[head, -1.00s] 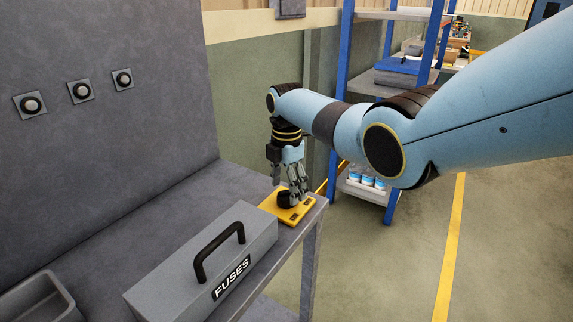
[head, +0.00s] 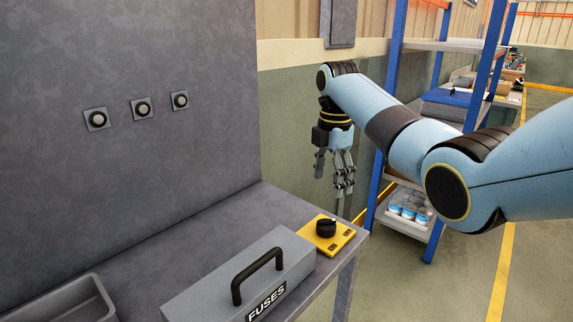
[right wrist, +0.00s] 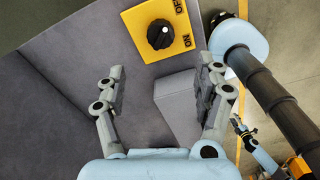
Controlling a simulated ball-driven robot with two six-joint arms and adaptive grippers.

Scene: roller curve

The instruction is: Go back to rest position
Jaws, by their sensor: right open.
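My right gripper (head: 335,172) is open and empty in the head view. It hangs pointing down, above and behind the yellow switch plate (head: 346,238). The plate lies at the right end of the grey bench (head: 222,211) and carries a black knob (head: 326,228). In the right wrist view the open fingers of my right gripper (right wrist: 163,92) are spread with nothing between them. Beyond them the black knob (right wrist: 160,33) shows on the yellow plate, which is marked OFF and ON. My left gripper does not show in the head view.
A grey FUSES box (head: 215,285) with a black handle stands on the bench, beside a grey tray (head: 70,303). Three round buttons (head: 141,108) are on the grey panel. A blue-post shelf (head: 382,130) stands close behind my right arm. Floor at the right is open.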

